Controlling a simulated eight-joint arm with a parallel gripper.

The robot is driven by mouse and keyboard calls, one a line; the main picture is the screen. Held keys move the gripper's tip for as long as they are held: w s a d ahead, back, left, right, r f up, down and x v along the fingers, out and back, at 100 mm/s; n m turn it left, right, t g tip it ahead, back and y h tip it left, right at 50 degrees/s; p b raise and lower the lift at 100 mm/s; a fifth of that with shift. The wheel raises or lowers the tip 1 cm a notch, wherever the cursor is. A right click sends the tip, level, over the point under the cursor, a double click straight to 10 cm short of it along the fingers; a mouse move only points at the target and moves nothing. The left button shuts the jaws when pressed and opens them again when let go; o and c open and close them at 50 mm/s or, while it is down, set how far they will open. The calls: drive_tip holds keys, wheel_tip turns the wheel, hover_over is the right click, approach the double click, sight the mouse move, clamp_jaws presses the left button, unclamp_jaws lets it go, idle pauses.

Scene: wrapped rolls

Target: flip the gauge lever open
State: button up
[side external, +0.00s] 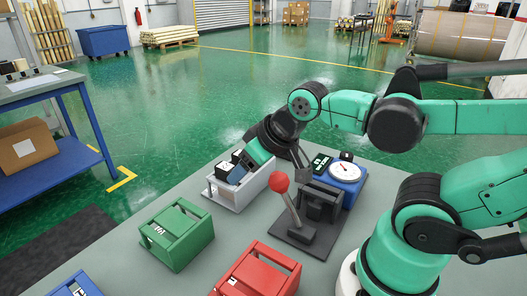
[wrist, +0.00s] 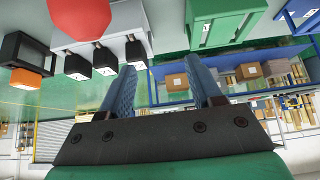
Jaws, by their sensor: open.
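The gauge lever has a red ball knob (side external: 280,181) on a grey stem, which stands tilted above a dark base (side external: 305,236). The red knob shows large at the top left of the wrist view (wrist: 80,16). My gripper (side external: 237,174) is behind and left of the knob in the side view, pointing down-left over the pale grey box. In the wrist view my gripper (wrist: 163,58) has its two blue fingers apart with nothing between them. The knob is outside the fingers, to their left. I cannot tell the exact gap to it.
A blue unit with a round white dial (side external: 346,171) stands right of the lever. The pale grey box (side external: 225,196) holds black blocks. A green crate (side external: 176,235) and a red crate (side external: 257,270) stand nearby. Bare table (side external: 222,246) shows between them.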

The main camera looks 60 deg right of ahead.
drive_tip(key=shift+w+d+r+g, duration=0.15)
drive_tip(key=shift+r+g, duration=0.05)
drive_tip(key=shift+g, duration=0.1)
drive_tip(key=c, duration=0.7)
drive_tip(key=d+r+g, duration=0.1)
drive_tip(key=w+d+r+g, duration=0.1)
drive_tip(key=g, duration=0.1)
drive_tip(key=w+d+r+m+g, duration=0.1)
drive_tip(key=g, duration=0.1)
drive_tip(key=shift+w+r+h, duration=0.25)
drive_tip(key=shift+h, duration=0.05)
clamp_jaws()
drive_tip(key=shift+w+d+r+m+g, duration=0.15)
drive_tip(key=shift+w+d+r+g, duration=0.15)
drive_tip(key=shift+g, duration=0.2)
drive_tip(key=shift+w+d+r+m+g, duration=0.1)
drive_tip(key=shift+d+r+m+g, duration=0.1)
drive_tip(key=shift+d+g, duration=0.25)
